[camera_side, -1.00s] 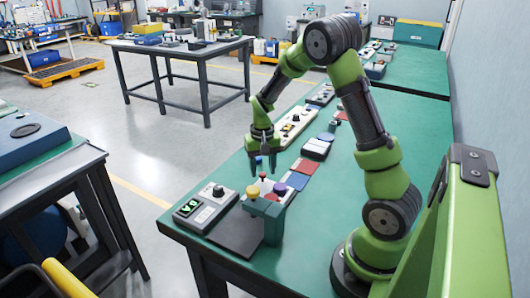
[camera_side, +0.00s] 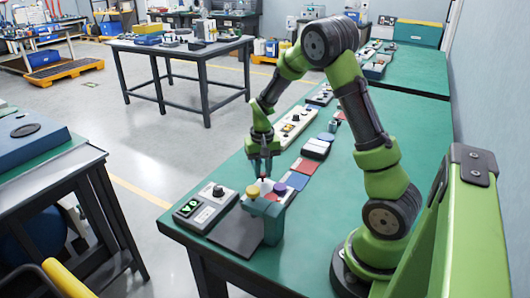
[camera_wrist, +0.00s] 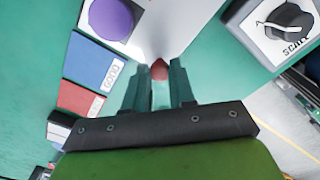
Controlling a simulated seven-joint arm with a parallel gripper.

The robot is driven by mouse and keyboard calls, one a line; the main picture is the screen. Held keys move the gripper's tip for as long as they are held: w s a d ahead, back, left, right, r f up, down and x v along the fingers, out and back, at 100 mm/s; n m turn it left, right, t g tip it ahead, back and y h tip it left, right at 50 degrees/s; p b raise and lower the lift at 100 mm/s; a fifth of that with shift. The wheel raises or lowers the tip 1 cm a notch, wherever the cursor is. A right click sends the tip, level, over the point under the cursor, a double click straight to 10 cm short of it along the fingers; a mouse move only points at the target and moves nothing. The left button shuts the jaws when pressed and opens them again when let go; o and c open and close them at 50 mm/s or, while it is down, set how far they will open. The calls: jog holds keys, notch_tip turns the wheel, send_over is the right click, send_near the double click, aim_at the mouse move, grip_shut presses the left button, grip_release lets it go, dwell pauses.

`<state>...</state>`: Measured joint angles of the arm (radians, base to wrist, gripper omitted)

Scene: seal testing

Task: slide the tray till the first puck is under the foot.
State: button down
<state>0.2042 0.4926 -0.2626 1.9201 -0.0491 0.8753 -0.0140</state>
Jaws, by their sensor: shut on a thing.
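My gripper (camera_side: 263,172) is shut on a small red knob, which shows between the fingertips in the wrist view (camera_wrist: 159,70). The knob stands over a pale, flat surface (camera_wrist: 188,22) that looks like the tray. In the side view the knob is mostly hidden by the fingers.
A control box with a black dial (camera_side: 206,206) and lit green display stands left of the fixture. A pale panel (camera_side: 296,126) lies farther back. The green bench right of the pads is clear.

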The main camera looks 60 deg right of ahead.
jog(key=a, duration=0.9)
jog(key=c, duration=0.9)
grip_release()
jog(key=shift+c, duration=0.2)
notch_tip(320, 180, up, 17)
jog(key=shift+w, duration=0.1)
jog(key=s+a+r+n+t+y, duration=0.1)
jog(key=s+a+n+t, duration=0.1)
jog(key=s+a, duration=0.3)
jog(key=s+a+r+n+t+y, duration=0.1)
jog(key=s+a+r+n+t, duration=0.1)
jog(key=s+a+t, duration=0.3)
jog(key=s+n, duration=0.1)
jog(key=s, duration=0.2)
jog(key=shift+a+r, duration=0.25)
jog(key=shift+r, duration=0.05)
